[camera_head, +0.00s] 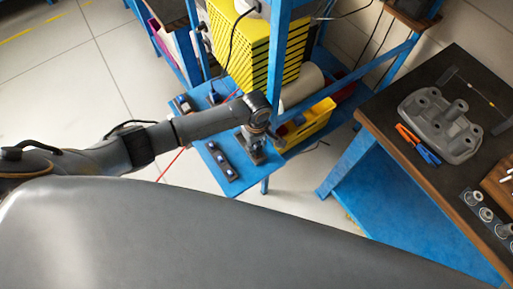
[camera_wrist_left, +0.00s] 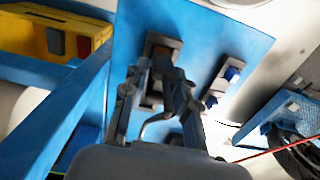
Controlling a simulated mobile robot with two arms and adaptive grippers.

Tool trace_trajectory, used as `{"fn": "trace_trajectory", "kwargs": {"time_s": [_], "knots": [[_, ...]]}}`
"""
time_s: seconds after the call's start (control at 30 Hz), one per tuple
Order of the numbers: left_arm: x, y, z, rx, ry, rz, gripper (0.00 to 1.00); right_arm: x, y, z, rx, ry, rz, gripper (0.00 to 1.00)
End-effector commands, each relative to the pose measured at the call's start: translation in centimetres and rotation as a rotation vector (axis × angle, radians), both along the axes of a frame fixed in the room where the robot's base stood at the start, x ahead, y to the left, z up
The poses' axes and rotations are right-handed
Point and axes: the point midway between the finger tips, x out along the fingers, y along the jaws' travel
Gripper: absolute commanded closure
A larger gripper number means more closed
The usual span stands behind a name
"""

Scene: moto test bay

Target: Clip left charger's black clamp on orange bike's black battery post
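My left gripper (camera_head: 257,142) points down over a blue low stand (camera_head: 200,150) in the head view. In the left wrist view my left gripper (camera_wrist_left: 157,72) has its fingertips a little apart, over a dark block (camera_wrist_left: 158,45) on the blue stand. Whether a clamp is between the fingers I cannot tell. A thin grey curved piece (camera_wrist_left: 150,125) shows between them. A second dark block with blue parts (camera_wrist_left: 222,82) lies to the right; it also shows in the head view (camera_head: 222,160). The orange bike and its battery post are not visible. My right gripper is not in view.
A blue post (camera_head: 278,50) rises close behind the gripper. Yellow slatted cases (camera_head: 240,45) and a yellow bin (camera_head: 308,125) stand behind. A red cable (camera_head: 172,165) runs beside my arm. A wood-edged workbench (camera_head: 400,160) with parts stands right. Floor is clear at left.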

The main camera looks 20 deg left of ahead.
Motion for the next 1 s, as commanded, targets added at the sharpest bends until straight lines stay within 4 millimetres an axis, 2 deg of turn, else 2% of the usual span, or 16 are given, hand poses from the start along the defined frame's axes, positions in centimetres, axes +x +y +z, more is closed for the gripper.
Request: {"fn": "trace_trajectory", "kwargs": {"time_s": [0.03, 0.1, 0.47, 0.63, 0.77, 1.0], "knots": [[0.0, 0.0, 0.0, 0.0, 0.0, 0.0, 0.88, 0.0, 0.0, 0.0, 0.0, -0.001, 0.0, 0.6], [0.0, 0.0, 0.0, 0.0, 0.0, 0.0, 1.0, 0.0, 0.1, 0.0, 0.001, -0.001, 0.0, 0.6], [0.0, 0.0, 0.1, 0.0, 0.0, 0.001, 1.0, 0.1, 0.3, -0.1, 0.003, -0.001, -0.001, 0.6], [0.0, 0.0, 1.0, -0.001, -0.002, 0.0, 1.0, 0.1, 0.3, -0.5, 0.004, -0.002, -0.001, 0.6], [0.1, 0.0, 2.7, -0.002, -0.003, 0.001, 1.0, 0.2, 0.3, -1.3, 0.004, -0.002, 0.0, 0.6], [-3.4, 1.5, 7.3, -0.001, -0.003, -0.002, 1.0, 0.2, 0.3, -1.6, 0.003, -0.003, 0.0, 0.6]]}}
